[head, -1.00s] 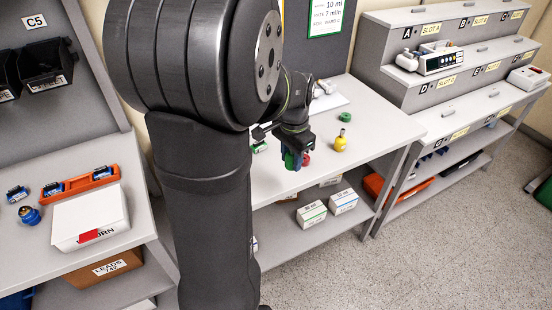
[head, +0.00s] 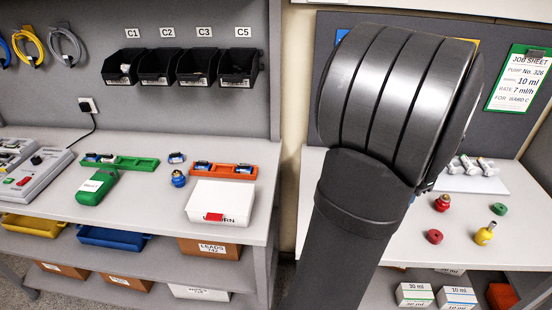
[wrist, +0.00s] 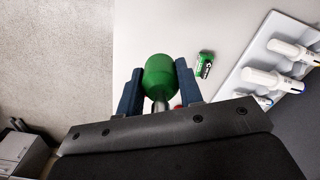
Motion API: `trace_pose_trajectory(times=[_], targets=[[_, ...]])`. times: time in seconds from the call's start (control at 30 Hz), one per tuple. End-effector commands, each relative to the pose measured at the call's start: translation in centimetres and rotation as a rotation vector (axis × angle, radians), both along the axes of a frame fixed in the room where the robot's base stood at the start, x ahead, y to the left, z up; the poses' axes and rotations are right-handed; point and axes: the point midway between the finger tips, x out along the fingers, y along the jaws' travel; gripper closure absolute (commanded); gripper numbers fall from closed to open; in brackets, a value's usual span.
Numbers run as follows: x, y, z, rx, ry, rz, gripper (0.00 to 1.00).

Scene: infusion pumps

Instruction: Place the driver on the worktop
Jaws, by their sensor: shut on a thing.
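The driver (wrist: 159,73) has a rounded green handle and a short metal shaft, seen in the wrist view. My gripper (wrist: 160,80) is shut on it, with one dark blue finger on each side of the handle. The driver shows against the white worktop (wrist: 222,30), near its edge; I cannot tell its height above it. In the head view my arm hides the gripper and the driver. The worktop (head: 520,245) shows there to the right of my arm.
Red (head: 441,203) and yellow (head: 485,233) knobbed pieces and red (head: 434,236) and green (head: 500,209) rings stand on the worktop. Syringes (wrist: 290,52) lie on a tray. A small green labelled item (wrist: 205,64) lies nearby. A bench with a white bin (head: 220,200) stands left.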

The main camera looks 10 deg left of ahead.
Motion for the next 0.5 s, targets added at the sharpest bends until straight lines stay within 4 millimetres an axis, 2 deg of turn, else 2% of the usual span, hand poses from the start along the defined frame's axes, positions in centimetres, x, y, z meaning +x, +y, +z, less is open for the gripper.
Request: trace_pose_trajectory(times=[0.03,0.2,0.37,0.5], targets=[[1.7,1.6,0.1,0.001,0.0,0.045,0.94],[6.2,6.7,0.4,0.0,0.0,0.176,0.94],[9.8,12.3,0.7,-0.001,0.001,0.298,0.94],[12.4,17.7,0.9,-0.001,0.001,0.404,0.94]])
